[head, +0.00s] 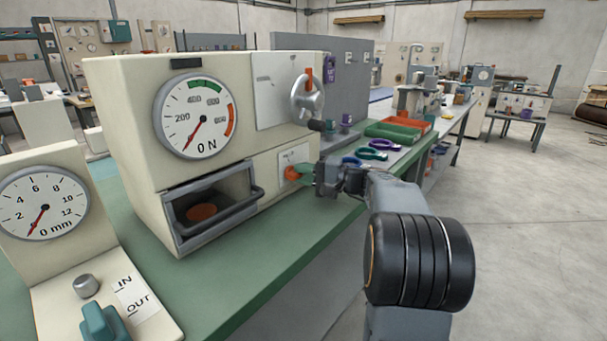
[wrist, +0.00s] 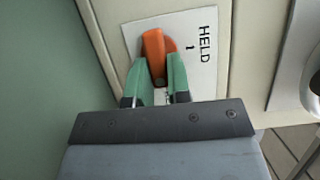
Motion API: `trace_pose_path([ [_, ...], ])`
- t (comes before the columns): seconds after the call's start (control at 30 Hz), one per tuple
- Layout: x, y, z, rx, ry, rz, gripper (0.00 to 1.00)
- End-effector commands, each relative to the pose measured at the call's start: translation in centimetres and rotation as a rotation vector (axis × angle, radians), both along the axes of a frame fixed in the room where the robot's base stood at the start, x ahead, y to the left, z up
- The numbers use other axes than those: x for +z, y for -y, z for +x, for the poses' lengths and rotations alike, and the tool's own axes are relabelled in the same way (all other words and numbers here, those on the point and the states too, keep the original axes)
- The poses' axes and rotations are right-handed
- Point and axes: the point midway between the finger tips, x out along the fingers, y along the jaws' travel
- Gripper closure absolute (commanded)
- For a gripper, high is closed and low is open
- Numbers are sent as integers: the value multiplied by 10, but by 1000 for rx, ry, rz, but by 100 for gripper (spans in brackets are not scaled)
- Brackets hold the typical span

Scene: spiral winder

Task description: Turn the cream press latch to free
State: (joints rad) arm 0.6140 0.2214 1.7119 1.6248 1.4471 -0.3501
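The cream press (head: 110,125) stands on the green bench, its dial reading near 0 N. Its orange latch (head: 291,173) sits on a white label plate low on the front, right of the drawer. In the wrist view, the orange latch (wrist: 154,48) lies beside the printed word HELD and a small mark. My gripper (wrist: 158,75) has its green fingers on both sides of the latch handle, which fills the gap at their tips; they look shut on it. In the head view my gripper (head: 304,173) reaches the latch from the right and hides part of the plate.
A drawer (head: 215,228) with an orange disc inside is left of the latch. A handwheel (head: 307,98) is above it. A gauge stand (head: 50,160) with a teal knob is at front left. Purple and blue rings and green and orange trays lie further right. The floor at right is free.

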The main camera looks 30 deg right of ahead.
Motion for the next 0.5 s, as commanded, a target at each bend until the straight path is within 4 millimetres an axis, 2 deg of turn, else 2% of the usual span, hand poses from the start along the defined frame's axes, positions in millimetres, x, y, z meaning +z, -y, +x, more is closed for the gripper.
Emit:
trace_pose_path([
  [0.03, -1, -2, 0, 6, -2, 1, 77],
  [0.23, 0, -1, 0, 3, 1, -1, 58],
  [0.5, 0, 2, -1, -3, 1, -1, 57],
])
